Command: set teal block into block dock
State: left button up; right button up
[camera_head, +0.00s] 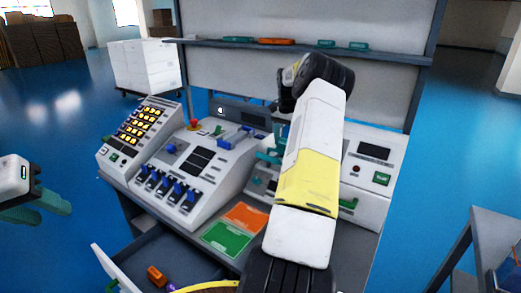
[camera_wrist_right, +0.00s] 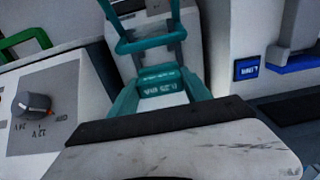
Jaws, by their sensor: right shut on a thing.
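My right gripper (camera_wrist_right: 160,76) is shut on a teal block (camera_wrist_right: 162,89) with printed markings, held between its teal fingers in the right wrist view. A teal bar frame (camera_wrist_right: 150,42) stands just beyond the block on a pale panel; I cannot tell whether it is the block dock or whether the block touches it. In the head view my right arm reaches over the bench and hides most of the gripper and the block. My left gripper (camera_head: 34,207) is at the left edge, away from the bench, with its teal fingers apart and empty.
A switch console (camera_head: 185,165) stands left of the right arm and a white unit (camera_head: 372,175) right of it. Green (camera_head: 228,238) and orange (camera_head: 247,216) mats lie in front. An open drawer (camera_head: 125,262) holds an orange block (camera_head: 156,276). A shelf (camera_head: 300,45) spans the back.

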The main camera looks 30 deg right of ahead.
jog(key=shift+f, duration=2.6)
jog(key=o, duration=1.5)
jog(key=shift+f, duration=0.1)
jog(key=shift+c, duration=0.2)
